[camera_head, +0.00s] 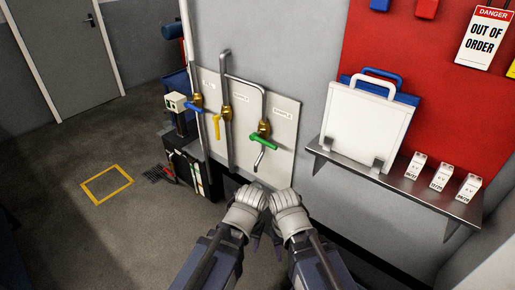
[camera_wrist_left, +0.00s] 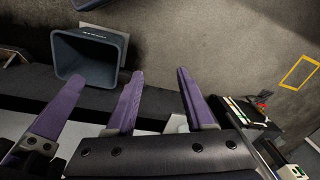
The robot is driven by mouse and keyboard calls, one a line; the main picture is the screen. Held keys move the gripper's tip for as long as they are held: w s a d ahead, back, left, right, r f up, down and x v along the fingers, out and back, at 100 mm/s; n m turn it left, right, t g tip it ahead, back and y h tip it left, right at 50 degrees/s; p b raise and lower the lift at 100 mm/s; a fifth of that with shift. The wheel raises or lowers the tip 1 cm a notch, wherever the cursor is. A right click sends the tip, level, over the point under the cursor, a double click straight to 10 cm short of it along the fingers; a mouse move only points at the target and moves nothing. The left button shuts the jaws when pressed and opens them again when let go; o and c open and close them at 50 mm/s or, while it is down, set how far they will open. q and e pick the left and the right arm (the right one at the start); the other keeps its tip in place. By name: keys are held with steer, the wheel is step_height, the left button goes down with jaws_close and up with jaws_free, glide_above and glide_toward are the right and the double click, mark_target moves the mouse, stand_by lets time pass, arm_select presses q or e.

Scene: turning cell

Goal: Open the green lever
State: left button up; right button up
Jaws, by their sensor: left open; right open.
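The green lever (camera_head: 264,142) sits on a brass valve on a pipe, at the right of a pale wall panel (camera_head: 283,150) in the head view. It lies roughly sideways, slanting slightly down to the right. My left gripper (camera_head: 255,241) and my right gripper (camera_head: 274,240) are close together, below and in front of the panel, apart from the lever. Their fingers are mostly hidden by my wrists there. In the left wrist view, my left gripper (camera_wrist_left: 160,73) shows purple fingers spread with nothing between them. The lever is not seen in that view.
A blue lever (camera_head: 193,107) and a yellow lever (camera_head: 216,126) are on pipes left of the green one. A metal shelf (camera_head: 400,181) with a white case (camera_head: 365,124) and small cartons juts out at right. A dark bin (camera_wrist_left: 88,55) shows in the wrist view. Floor at left is open.

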arm_select(q)
steer(key=w+f+n+t+b, duration=0.2)
steer(key=w+f+b, duration=0.2)
steer(key=f+b, duration=0.5)
steer(key=n+t+h, duration=0.5)
steer(key=n+t, duration=1.2)
glide_toward(264, 142)
steer(key=w+d, duration=0.2)
steer(key=w, duration=0.3)
steer(key=x, duration=0.7)
steer(key=shift+w+d+r, duration=0.15)
steer(key=shift+w+d, duration=0.1)
steer(key=shift+d, duration=0.05)
arm_select(e)
step_height(264, 142, down, 11)
steer(key=shift+f, duration=0.15)
